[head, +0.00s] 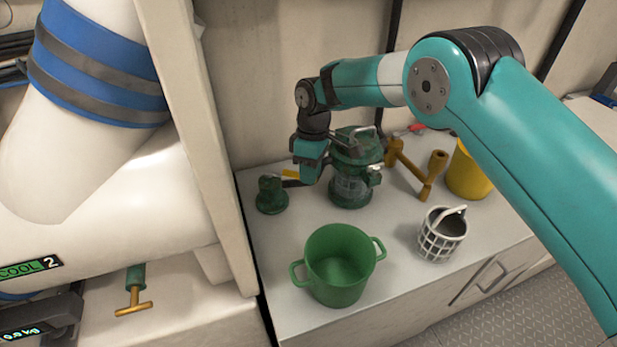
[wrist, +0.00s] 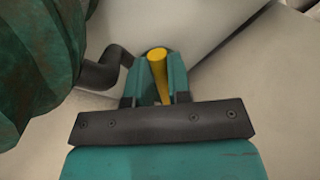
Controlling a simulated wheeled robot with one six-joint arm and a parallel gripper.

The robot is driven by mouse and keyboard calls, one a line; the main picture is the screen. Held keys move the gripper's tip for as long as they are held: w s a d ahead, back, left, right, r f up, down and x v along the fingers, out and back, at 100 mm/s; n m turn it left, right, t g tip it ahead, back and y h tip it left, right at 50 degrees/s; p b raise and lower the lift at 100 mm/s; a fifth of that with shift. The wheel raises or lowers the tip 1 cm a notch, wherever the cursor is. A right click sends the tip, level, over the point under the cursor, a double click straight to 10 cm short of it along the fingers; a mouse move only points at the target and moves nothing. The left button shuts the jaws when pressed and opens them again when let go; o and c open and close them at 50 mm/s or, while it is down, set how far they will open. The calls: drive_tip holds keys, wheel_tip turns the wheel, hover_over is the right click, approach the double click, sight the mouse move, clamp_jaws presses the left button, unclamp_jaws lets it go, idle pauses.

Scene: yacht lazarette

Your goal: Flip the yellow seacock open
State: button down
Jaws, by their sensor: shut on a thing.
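The yellow seacock handle (head: 291,174) shows as a short yellow bar just left of my gripper (head: 308,175) in the head view. In the wrist view, the yellow handle (wrist: 157,62) stands between the two teal fingers of my gripper (wrist: 160,80), which are shut on it. Its rounded end sticks out past the fingertips. The rest of the seacock is hidden behind my gripper, so I cannot tell the handle's full angle.
A green strainer housing (head: 352,165) stands close right of my gripper. A dark green fitting (head: 271,195) stands to the left. A green pot (head: 340,268), a grey basket (head: 442,236), a brown tool-like piece (head: 415,172) and a yellow container (head: 467,174) occupy the white counter (head: 395,285).

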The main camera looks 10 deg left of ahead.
drive_tip(key=shift+w, duration=0.15)
idle(0.3)
drive_tip(key=c, duration=1.1)
unclamp_jaws()
drive_tip(key=shift+o, duration=0.2)
